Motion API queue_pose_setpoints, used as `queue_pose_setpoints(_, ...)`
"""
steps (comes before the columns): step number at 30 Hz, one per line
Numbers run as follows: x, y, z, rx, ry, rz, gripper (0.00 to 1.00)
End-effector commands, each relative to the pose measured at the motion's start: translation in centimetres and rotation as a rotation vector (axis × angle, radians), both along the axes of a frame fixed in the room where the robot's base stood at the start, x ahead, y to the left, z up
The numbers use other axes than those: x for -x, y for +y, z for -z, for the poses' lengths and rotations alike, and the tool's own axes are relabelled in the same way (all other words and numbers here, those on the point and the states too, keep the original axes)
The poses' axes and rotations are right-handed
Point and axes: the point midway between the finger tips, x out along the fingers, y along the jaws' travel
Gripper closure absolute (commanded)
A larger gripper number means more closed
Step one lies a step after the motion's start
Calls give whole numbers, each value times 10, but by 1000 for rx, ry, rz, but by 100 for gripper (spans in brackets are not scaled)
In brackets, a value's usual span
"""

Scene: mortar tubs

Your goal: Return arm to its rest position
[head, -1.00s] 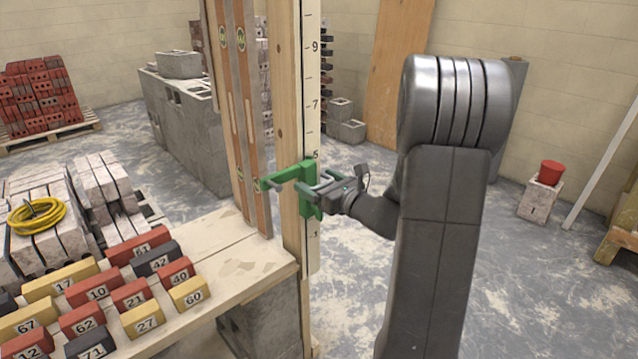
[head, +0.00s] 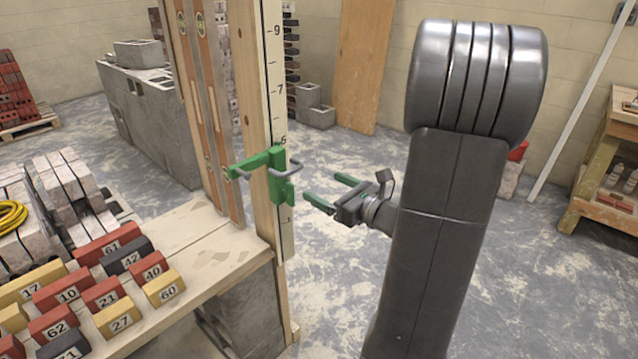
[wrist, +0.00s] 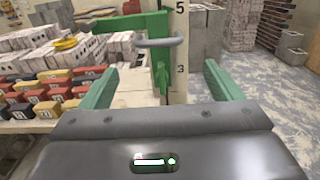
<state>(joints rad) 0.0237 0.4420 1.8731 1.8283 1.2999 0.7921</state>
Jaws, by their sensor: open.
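My gripper (head: 334,192) is open and empty, in the air to the right of the measuring post. Its two green fingers also frame the lower part of the wrist view (wrist: 157,85), with nothing between them. A green slider with grey handles (head: 279,185) sits on the numbered measuring post (head: 268,105), a little below the 5 mark. The slider stands ahead of my gripper in the wrist view (wrist: 161,75), with a clear gap between them. My arm rises at the right of the head view and hides part of the floor.
A wooden bench (head: 215,262) with several numbered red, yellow and dark blocks stands at the lower left. Grey concrete blocks (head: 150,120) are stacked behind it. A wooden stand (head: 606,165) is at the far right.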

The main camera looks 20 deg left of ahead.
Motion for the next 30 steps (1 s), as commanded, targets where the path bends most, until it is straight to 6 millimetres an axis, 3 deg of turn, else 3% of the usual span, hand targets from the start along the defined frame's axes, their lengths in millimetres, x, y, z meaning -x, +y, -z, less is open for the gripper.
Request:
queue_pose_setpoints(16,-2,4,0,-1,-1,-2,14)
queue_pose_setpoints(30,-30,76,0,0,-1,-6,14)
